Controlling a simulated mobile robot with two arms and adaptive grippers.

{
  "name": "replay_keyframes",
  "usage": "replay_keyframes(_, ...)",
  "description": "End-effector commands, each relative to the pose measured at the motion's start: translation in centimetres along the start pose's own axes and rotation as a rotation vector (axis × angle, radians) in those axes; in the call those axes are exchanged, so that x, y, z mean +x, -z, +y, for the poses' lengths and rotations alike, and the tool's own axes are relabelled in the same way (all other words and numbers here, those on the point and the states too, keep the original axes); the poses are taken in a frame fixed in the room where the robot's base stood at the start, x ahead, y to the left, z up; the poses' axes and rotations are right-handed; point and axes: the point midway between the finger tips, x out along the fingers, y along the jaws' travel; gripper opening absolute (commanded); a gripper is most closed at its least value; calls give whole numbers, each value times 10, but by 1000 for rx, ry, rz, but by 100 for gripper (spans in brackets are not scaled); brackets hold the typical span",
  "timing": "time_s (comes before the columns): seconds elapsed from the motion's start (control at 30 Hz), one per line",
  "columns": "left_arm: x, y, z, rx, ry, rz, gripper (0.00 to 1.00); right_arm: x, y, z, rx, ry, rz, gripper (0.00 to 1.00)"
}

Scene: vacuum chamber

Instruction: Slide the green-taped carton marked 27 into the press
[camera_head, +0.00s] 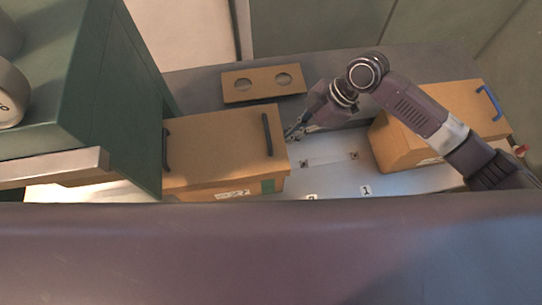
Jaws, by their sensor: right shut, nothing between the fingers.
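A brown carton (225,145) with two dark handles on its top lies left of the middle. A green patch (268,186) shows at the right end of its front face, beside a white label too small to read, so I cannot confirm the 27. Its left end is against or partly behind the big green machine (95,75), which appears to be the press; the opening is hidden. My right gripper (294,132) is shut and empty, at the carton's right side, very close; I cannot tell whether it touches. My left gripper is not in view.
Another brown carton (460,102) with a blue handle stands at the right, partly behind my right arm. A brown panel with two round holes (263,90) lies behind. Pale floor with number tags (366,190) is clear between the cartons. A wide dark ledge (270,250) crosses the front.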

Motion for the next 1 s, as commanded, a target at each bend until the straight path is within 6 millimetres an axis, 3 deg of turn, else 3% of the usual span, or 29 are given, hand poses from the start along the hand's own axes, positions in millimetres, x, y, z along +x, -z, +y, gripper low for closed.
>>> replay_keyframes(1.0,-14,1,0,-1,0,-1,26,36,65,0,-3,0,5,0)
